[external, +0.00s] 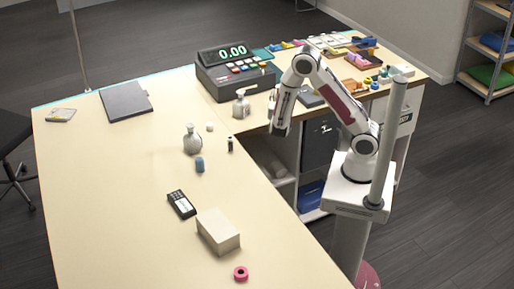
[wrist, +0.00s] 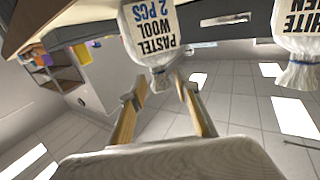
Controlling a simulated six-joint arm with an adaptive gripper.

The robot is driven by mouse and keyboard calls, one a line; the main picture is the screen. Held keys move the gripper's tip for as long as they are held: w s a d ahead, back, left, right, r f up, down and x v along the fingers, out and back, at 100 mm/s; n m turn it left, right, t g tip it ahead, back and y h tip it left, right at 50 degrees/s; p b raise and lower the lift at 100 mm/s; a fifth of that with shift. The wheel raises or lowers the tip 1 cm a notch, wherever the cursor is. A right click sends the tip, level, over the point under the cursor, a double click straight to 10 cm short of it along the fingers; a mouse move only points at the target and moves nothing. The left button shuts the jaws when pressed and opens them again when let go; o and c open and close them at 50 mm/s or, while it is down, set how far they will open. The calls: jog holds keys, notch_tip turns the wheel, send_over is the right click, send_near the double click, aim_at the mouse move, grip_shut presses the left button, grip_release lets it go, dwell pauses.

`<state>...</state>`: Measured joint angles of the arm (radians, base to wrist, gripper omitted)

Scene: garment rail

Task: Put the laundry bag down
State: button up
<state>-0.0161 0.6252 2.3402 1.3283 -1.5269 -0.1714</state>
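Two pale laundry bags with tied necks stand on the counter (external: 110,180) in the external view: one by the till (external: 241,105), the other farther left (external: 192,142). The wrist view appears upside down. There, a bag labelled "PASTEL WOOL 2 PCS" (wrist: 152,35) has its neck near the space between my fingertips; no contact shows. A second bag, labelled "WHITE LINEN" in part (wrist: 297,40), is at the right edge. My gripper (external: 279,131) points down by the counter edge, to the right of both bags. Its fingers are apart and empty in the wrist view (wrist: 158,92).
A till (external: 232,72) stands behind the bags. A blue cylinder (external: 199,164), card terminal (external: 181,204), box (external: 218,231) and pink tape roll (external: 240,273) are on the front counter. The left counter is mostly clear. Small items crowd the far right counter.

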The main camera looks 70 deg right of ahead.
jog(key=v, duration=0.8)
jog(key=shift+a, duration=0.15)
dwell(0.7)
jog(key=w+a+r+n+t+y, duration=0.3)
jog(key=w+a+t+y, duration=0.3)
jog(key=w+a+y, duration=0.3)
jog(key=s+a+r+n+t+y, duration=0.1)
jog(key=s+a+r+n+y, duration=0.1)
jog(key=a+r+n+y, duration=0.5)
jog(key=s+a+n+g+y, duration=0.3)
jog(key=s+a, duration=0.3)
jog(key=s, duration=0.4)
jog(key=s+d+n+g, duration=0.1)
jog(key=s+d, duration=0.1)
jog(key=s, duration=0.5)
jog(key=s+d+f+n+g+h, duration=0.1)
jog(key=s+d+g, duration=0.1)
jog(key=s, duration=0.6)
jog(key=shift+s+d+f+h, duration=0.2)
jog(key=shift+d+f+h, duration=0.1)
jog(key=shift+d, duration=0.15)
